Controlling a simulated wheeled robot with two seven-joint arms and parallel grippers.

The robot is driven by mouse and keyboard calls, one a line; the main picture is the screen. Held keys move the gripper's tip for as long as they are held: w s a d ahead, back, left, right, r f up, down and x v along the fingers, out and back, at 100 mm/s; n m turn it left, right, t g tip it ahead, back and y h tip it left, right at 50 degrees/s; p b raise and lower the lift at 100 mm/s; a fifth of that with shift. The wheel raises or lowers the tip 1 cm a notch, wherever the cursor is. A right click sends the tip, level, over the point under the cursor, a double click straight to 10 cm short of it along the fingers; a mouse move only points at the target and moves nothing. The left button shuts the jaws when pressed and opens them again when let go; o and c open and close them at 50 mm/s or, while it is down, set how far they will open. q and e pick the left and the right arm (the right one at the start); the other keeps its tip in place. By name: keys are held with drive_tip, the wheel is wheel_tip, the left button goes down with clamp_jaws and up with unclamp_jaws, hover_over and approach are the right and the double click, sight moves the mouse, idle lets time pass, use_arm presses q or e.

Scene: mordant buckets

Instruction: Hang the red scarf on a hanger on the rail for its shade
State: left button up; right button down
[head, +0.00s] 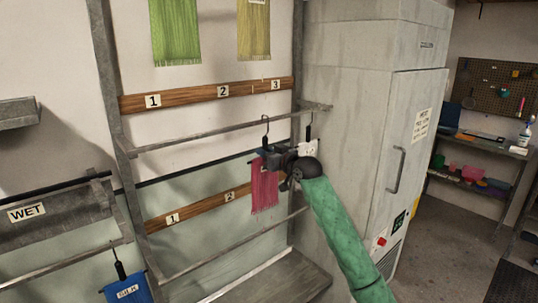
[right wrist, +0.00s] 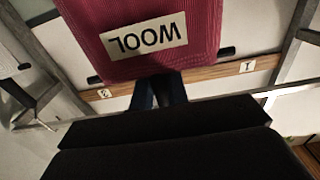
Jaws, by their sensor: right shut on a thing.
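The red scarf (head: 264,186) hangs from a dark hanger (head: 265,130) in front of the rack. In the right wrist view the scarf (right wrist: 195,45) bears a label reading WOOL, upside down. My right gripper (head: 264,158) is shut on the hanger near the scarf's top edge; the jaws also show in the right wrist view (right wrist: 157,90). The hanger's hook overlaps the upper metal rail (head: 215,131) in the head view; I cannot tell whether it rests on it. Wooden strips numbered 1, 2, 3 (head: 190,97) and 1, 2 (head: 200,208) cross the rack. My left gripper is not in view.
Green (head: 175,32) and yellow-green (head: 254,32) scarves hang above. Another hanger (head: 308,128) is on the rail just right of my gripper. A blue silk piece (head: 128,288) hangs lower left by the WET rack (head: 55,208). A grey cabinet (head: 350,90) stands right.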

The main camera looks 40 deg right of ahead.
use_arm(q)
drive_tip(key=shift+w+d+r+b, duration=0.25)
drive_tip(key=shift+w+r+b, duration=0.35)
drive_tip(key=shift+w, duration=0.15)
use_arm(e)
drive_tip(key=w, duration=0.1)
drive_tip(key=w+f, duration=0.1)
drive_tip(key=w, duration=0.1)
drive_tip(key=w+f, duration=0.1)
drive_tip(key=shift+w+a, duration=0.2)
drive_tip(key=shift+w, duration=0.15)
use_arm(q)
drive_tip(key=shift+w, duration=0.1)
use_arm(e)
drive_tip(key=c, duration=1.3)
unclamp_jaws()
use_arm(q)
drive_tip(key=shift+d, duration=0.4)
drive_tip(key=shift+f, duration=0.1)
